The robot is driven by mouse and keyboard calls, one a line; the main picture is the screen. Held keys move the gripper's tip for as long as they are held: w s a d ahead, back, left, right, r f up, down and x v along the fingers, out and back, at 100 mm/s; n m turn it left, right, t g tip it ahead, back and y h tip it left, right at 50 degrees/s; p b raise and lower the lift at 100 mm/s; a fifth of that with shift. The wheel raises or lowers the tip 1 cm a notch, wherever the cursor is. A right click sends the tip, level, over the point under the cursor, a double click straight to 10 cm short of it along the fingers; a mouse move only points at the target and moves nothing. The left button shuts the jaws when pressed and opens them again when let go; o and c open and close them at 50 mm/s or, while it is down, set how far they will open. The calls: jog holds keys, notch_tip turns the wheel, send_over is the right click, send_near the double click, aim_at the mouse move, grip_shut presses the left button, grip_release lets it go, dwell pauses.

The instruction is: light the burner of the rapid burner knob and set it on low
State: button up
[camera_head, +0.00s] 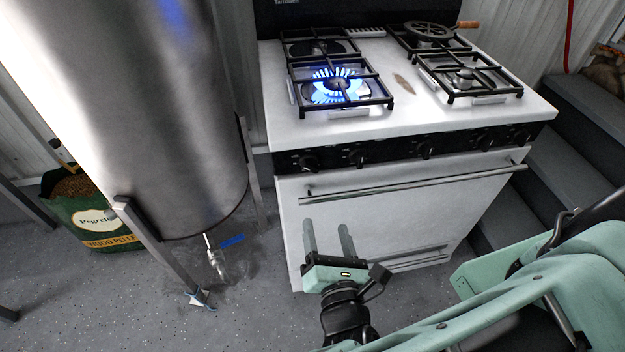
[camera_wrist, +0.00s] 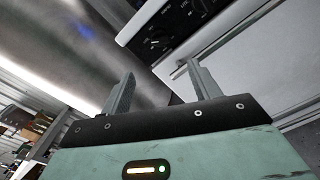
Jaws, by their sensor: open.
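The white stove (camera_head: 340,220) has a black control strip with several dark knobs along its front. The leftmost knob (camera_head: 308,160) and the one beside it (camera_head: 357,157) sit above the oven handle. The labels are too small to read, so I cannot tell which is the rapid burner knob. The front left burner (camera_head: 338,84) is lit with a wide ring of blue flame. My gripper (camera_head: 327,225) is open and empty, below the knobs in front of the oven door. In the wrist view, a knob (camera_wrist: 157,43) shows beyond the fingers, apart from them.
The oven handle bar (camera_head: 415,180) juts out below the knobs. A large metal barrel (camera_head: 150,110) on legs stands left of the stove. A pellet bag (camera_head: 90,215) is behind it. Grey steps (camera_head: 575,140) are at the right. A round iron piece (camera_head: 430,31) sits on the back right grate.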

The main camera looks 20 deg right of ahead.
jog(key=m+p, duration=0.1)
jog(key=p, duration=0.1)
send_near(312, 169)
jog(key=w, duration=0.3)
jog(key=w+d, duration=0.1)
jog(key=w, duration=0.5)
jog(key=shift+w+d, duration=0.15)
jog(key=shift+w, duration=0.1)
jog(key=c, duration=1)
